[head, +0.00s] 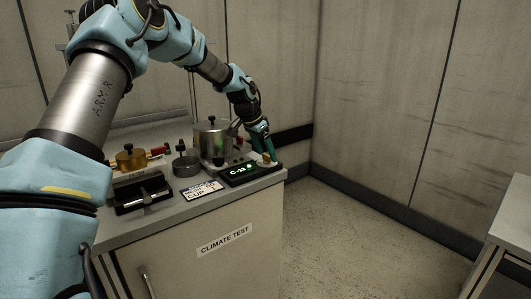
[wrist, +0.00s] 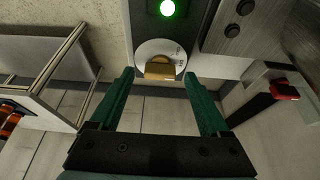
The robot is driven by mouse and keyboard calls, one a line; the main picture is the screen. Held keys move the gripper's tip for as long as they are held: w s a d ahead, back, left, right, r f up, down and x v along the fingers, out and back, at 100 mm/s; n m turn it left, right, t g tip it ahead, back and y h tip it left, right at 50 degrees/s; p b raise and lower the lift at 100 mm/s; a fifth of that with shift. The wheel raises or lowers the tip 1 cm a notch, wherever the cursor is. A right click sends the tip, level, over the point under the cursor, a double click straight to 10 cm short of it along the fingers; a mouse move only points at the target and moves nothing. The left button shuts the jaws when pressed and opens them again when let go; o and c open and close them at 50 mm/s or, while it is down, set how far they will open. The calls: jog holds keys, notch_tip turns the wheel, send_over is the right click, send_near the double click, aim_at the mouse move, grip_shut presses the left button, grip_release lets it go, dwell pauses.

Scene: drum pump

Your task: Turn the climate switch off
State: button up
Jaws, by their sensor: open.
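The climate switch shows in the wrist view as a brass knob (wrist: 159,69) on a round white dial (wrist: 157,50). A green lamp (wrist: 168,8) glows on the dark panel above the dial. In the head view, the dark control box (head: 250,172) with a green lit "C-12" display sits at the cabinet top's right front corner. My gripper (wrist: 158,85) is open, with its green fingers apart on either side of the knob and their tips just short of it. In the head view my gripper (head: 265,156) is at the box's right end, partly covering the switch.
A metal pot (head: 212,143), a small dark cup (head: 186,164), a brass part (head: 130,158) and a black tray (head: 142,192) stand left of the box. A label card (head: 201,190) lies at the front. Floor is free to the right, before another table (head: 510,222).

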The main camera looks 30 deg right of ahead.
jog(key=b+v, duration=0.1)
jog(key=v, duration=0.9)
jog(key=shift+r+b, duration=0.25)
jog(key=shift+b, duration=0.05)
jog(key=s+a+f+n+t+y+p, duration=0.1)
jog(key=s+a+f+n+y, duration=0.15)
jog(key=a, duration=0.85)
jog(key=s+a+f+n+y+p, duration=0.15)
jog(key=a+n, duration=0.25)
jog(key=a, duration=0.7)
jog(key=s+a+f+n, duration=0.2)
jog(key=s+a+n, duration=0.2)
jog(key=s+a, duration=0.3)
jog(key=s+a+f+n, duration=0.1)
jog(key=s+a+n, duration=0.3)
jog(key=s+a, duration=0.4)
jog(key=a, duration=0.3)
jog(key=shift+s+f, duration=0.2)
jog(key=shift+f, duration=0.2)
